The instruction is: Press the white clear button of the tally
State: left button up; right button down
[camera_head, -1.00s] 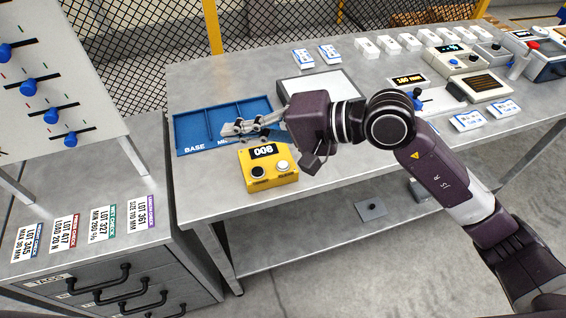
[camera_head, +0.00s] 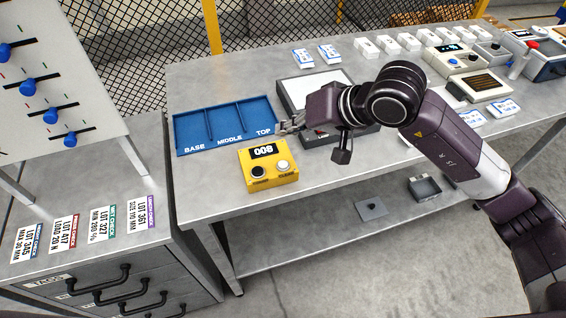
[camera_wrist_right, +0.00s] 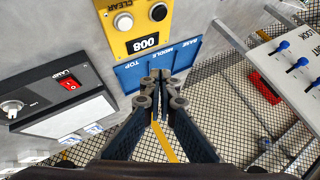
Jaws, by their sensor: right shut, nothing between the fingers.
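The yellow tally (camera_head: 268,165) stands on the metal table and its display reads 008. Its white clear button (camera_head: 282,164) is on the right of its top face, beside a black button (camera_head: 258,171). In the right wrist view the tally (camera_wrist_right: 140,25) is at the top, with the white button (camera_wrist_right: 123,22) next to the word CLEAR. My right gripper (camera_head: 284,128) is shut and empty, behind and slightly right of the tally, near the blue tray's right end. In the wrist view its fingertips (camera_wrist_right: 160,76) are together, apart from the tally. My left gripper is not in view.
The blue tray (camera_head: 209,146) marked BASE, MIDDLE, TOP lies behind the tally. A lamp box with a white panel (camera_head: 296,90) is behind my right arm. White boxes and control units line the right of the table. A slider panel (camera_head: 60,85) stands left.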

aim_at(286, 165)
notch_tip(286, 165, down, 8)
jog(key=b, duration=0.4)
jog(key=shift+r, duration=0.2)
jog(key=shift+f+b, duration=0.45)
jog(key=shift+b, duration=0.15)
jog(key=shift+r, duration=0.1)
dwell(0.6)
jog(key=shift+f+b, duration=0.45)
jog(key=shift+b, duration=0.4)
jog(key=shift+f+b, duration=0.55)
jog(key=shift+b, duration=0.3)
dwell(0.4)
jog(key=shift+r, duration=0.15)
dwell(0.3)
jog(key=shift+r, duration=0.8)
